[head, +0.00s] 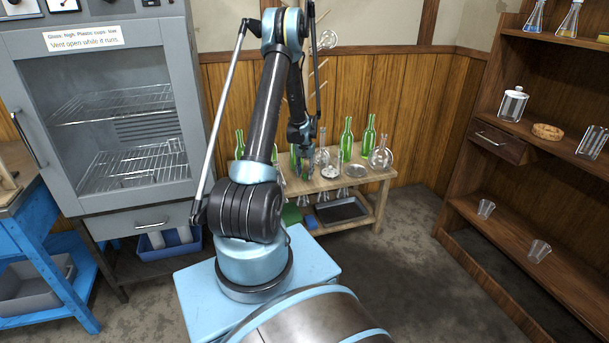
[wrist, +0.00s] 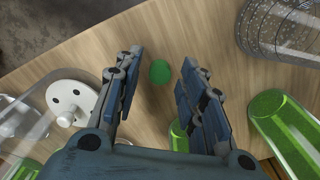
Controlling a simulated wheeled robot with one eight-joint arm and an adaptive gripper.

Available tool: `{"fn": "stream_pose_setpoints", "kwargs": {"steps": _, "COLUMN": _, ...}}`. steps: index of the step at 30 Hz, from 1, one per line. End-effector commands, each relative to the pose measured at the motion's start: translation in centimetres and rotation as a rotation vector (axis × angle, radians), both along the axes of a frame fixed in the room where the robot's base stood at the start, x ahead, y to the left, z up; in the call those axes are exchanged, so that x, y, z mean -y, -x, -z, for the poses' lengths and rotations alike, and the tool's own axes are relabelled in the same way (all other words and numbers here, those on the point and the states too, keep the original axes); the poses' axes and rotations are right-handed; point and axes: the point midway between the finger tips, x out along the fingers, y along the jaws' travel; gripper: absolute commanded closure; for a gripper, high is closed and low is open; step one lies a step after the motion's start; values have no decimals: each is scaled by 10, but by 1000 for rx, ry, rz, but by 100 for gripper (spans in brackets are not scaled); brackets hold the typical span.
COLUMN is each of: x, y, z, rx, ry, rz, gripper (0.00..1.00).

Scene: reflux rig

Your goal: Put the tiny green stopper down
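The tiny green stopper (wrist: 160,71) shows in the wrist view as a small green oval against the wooden table top (wrist: 165,30). My gripper (wrist: 162,62) is open, with one finger on each side of the stopper and a visible gap to both. The stopper looks to be on the table, though its exact height below the fingertips is hard to tell. In the head view my gripper (head: 305,150) is over the small wooden table (head: 325,183) at the back wall. The stopper cannot be made out there.
Green bottles (head: 346,138) and a round glass flask (head: 380,155) stand on the table. In the wrist view a white holed disc (wrist: 70,95) is left of my fingers. A clear glass vessel (wrist: 285,28) and a green bottle (wrist: 285,130) are to the right.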

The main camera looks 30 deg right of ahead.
Motion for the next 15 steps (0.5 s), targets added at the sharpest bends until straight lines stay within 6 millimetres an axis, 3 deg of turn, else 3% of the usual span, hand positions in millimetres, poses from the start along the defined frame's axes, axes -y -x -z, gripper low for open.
{"fn": "stream_pose_setpoints", "kwargs": {"steps": 15, "x": 0, "y": 0, "z": -77, "rx": 0, "ry": 0, "rz": 0, "gripper": 63}}
